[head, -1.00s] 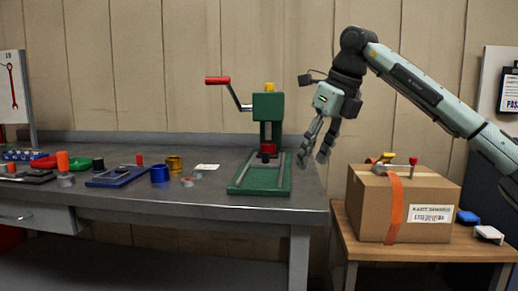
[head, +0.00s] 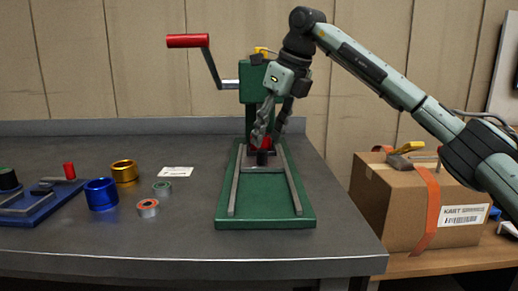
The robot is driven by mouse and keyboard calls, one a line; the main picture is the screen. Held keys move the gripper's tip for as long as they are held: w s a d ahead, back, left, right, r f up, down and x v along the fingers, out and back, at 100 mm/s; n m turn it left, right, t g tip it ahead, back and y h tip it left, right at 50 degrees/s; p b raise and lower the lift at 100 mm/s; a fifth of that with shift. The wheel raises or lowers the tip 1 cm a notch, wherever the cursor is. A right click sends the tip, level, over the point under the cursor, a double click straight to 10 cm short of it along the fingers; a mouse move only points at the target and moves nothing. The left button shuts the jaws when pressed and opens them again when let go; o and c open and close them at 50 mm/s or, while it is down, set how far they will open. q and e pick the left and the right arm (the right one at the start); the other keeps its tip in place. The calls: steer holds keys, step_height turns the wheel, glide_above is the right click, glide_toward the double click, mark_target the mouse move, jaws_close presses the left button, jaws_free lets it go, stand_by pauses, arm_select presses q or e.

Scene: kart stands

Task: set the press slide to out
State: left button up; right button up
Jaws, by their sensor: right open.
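The green press (head: 255,85) stands on the grey workbench, with a red-handled crank (head: 188,41) at its upper left. Its green base (head: 266,222) has two grey rails running toward me. The press slide (head: 262,165) sits at the far end of the rails, under the ram, with a dark knob and red part at it, partly hidden. My right gripper (head: 266,137) is open, fingers pointing down, in front of the press column and just above the slide's knob. Whether a finger touches the knob I cannot tell. My left gripper is not in view.
On the workbench (head: 150,243), left of the press, are a gold ring (head: 124,171), a blue ring (head: 101,194), small bearings (head: 148,208), a white card (head: 175,172) and a blue fixture (head: 40,203). A cardboard box (head: 400,205) stands right. The bench front is clear.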

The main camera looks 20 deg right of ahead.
mark_target(262, 150)
steer(key=shift+x, duration=2.65)
jaws_close()
